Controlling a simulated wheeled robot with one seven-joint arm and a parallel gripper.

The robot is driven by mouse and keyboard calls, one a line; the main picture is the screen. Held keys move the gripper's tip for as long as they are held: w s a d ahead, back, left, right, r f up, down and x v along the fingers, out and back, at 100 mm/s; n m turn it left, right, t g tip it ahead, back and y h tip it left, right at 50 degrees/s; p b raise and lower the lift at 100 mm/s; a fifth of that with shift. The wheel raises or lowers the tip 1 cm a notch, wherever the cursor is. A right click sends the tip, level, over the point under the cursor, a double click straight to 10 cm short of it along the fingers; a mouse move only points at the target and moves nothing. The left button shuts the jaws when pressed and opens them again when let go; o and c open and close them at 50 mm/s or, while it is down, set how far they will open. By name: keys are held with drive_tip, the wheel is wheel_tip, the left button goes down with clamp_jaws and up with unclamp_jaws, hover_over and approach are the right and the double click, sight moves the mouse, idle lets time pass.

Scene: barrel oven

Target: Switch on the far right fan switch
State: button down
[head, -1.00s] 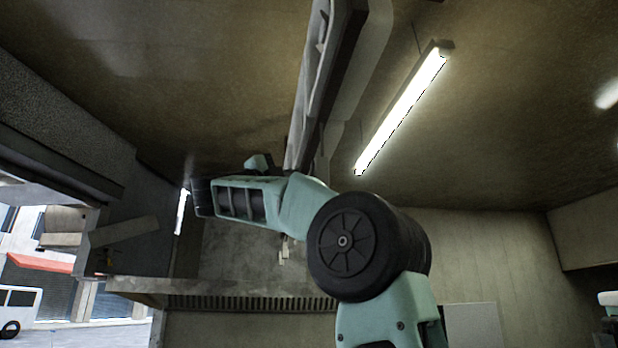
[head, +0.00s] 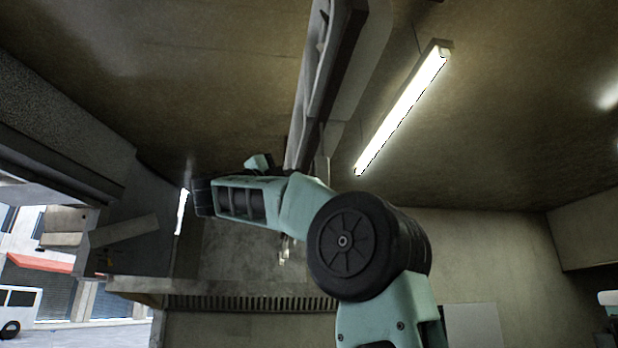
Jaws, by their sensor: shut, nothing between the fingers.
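My teal and black arm (head: 343,240) rises in the lower middle of the head view and bends left across the picture. Its slotted teal link (head: 250,200) ends in a dark part at the left. I cannot make out my gripper's fingers in this view. A small pale thing (head: 285,252) shows just under the slotted link, against the grey wall; it is too small to tell what it is. I cannot make out any fan switch; my arm covers part of the wall.
A grey hood with a slatted lower edge (head: 250,302) is behind my arm. A long beam or duct (head: 325,80) runs along the ceiling above it. A lit tube lamp (head: 402,112) hangs at the right. An opening at the left shows a street with a white van (head: 20,308).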

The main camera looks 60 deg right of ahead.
drive_tip(key=shift+s+d+f, duration=0.1)
drive_tip(key=shift+s, duration=0.05)
drive_tip(key=shift+s+d+b, duration=0.15)
drive_tip(key=shift+s+b, duration=0.05)
drive_tip(key=shift+b, duration=0.2)
drive_tip(key=shift+s+d, duration=0.2)
drive_tip(key=shift+d, duration=0.05)
idle(0.4)
drive_tip(key=shift+a, duration=0.1)
drive_tip(key=shift+w+a, duration=0.4)
drive_tip(key=shift+w, duration=0.15)
idle(0.3)
drive_tip(key=w+a+p, duration=0.1)
drive_tip(key=w, duration=0.1)
drive_tip(key=w+a+p, duration=0.1)
drive_tip(key=a, duration=0.1)
drive_tip(key=shift+w+a+r, duration=0.15)
drive_tip(key=shift+w+r, duration=0.25)
